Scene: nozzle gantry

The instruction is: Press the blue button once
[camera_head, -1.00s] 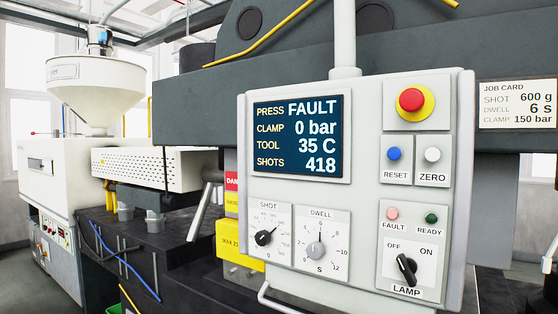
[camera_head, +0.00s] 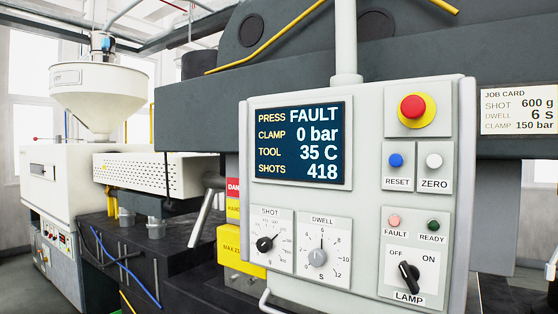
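The blue button (camera_head: 395,160) is a small round cap above the label RESET, on the right side of the pale control panel (camera_head: 358,205). Nothing touches or covers it. A white button (camera_head: 434,161) labelled ZERO sits just right of it. The screen (camera_head: 298,143) reads PRESS FAULT, CLAMP 0 bar, TOOL 35 C, SHOTS 418. The FAULT lamp (camera_head: 394,221) is pale pink and the READY lamp (camera_head: 433,225) is dark green. My gripper is not in view.
A red mushroom button (camera_head: 413,106) on yellow sits above the blue one. Below are the LAMP switch (camera_head: 409,277), turned toward OFF, and SHOT (camera_head: 265,244) and DWELL (camera_head: 320,256) dials. A job card (camera_head: 518,109) hangs at right. A grey-white part with blue cuts the right edge.

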